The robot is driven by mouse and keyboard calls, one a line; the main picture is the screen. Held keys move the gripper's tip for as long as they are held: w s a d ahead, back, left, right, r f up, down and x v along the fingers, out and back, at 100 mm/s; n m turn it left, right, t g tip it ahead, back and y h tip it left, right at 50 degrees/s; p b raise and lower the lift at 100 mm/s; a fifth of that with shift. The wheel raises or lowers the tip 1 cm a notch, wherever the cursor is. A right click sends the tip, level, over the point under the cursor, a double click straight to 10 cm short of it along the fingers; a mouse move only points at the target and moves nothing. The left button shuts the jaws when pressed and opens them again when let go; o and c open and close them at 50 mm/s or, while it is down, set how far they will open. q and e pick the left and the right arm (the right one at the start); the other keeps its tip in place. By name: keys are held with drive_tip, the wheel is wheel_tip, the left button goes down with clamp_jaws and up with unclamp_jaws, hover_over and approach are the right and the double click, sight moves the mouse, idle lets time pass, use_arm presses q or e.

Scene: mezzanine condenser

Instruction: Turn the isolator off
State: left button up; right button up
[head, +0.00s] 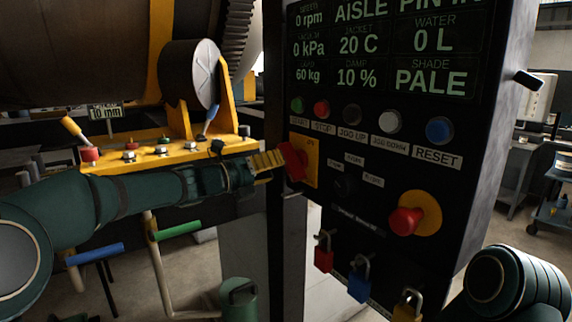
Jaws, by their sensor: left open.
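The isolator (311,163) is a red handle on a yellow plate at the left edge of the black control panel (300,222). Its red handle (292,161) sits tilted, its upper end leaning left. My left arm reaches across from the left, and my left gripper (275,160), with yellowish ribbed fingers, is right at the handle's left side. The gripper is open; whether the fingers touch the handle cannot be told. The lettering on the plate is too small to read. My right arm shows at the bottom right, but its gripper is out of view.
Push buttons, including a blue reset button (439,130), line the panel above. A red emergency stop (406,221) sits lower right. Red, blue and yellow padlocks (359,284) hang below. A yellow bracket (170,152) with valves and knobs lies just above my left arm.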

use_arm(q)
drive_tip(key=v, duration=0.6)
drive_tip(key=shift+s+a, duration=0.25)
drive_tip(key=shift+s, duration=0.05)
wheel_tip(320, 180, down, 32)
drive_tip(key=s+n+y, duration=0.2)
drive_tip(key=n+y, duration=0.5)
drive_tip(key=n, duration=1.6)
drive_tip(key=s+f+n+g+y, duration=0.2)
drive_tip(key=s+f+n+g, duration=0.2)
drive_tip(key=s+f+n, duration=0.4)
drive_tip(key=s+f+n+g+y, duration=0.1)
drive_tip(key=s+f+n+g, duration=0.3)
drive_tip(key=s+f+n, duration=0.4)
drive_tip(key=s+f, duration=0.6)
drive_tip(key=s, duration=0.5)
drive_tip(key=shift+n+g+y, duration=0.4)
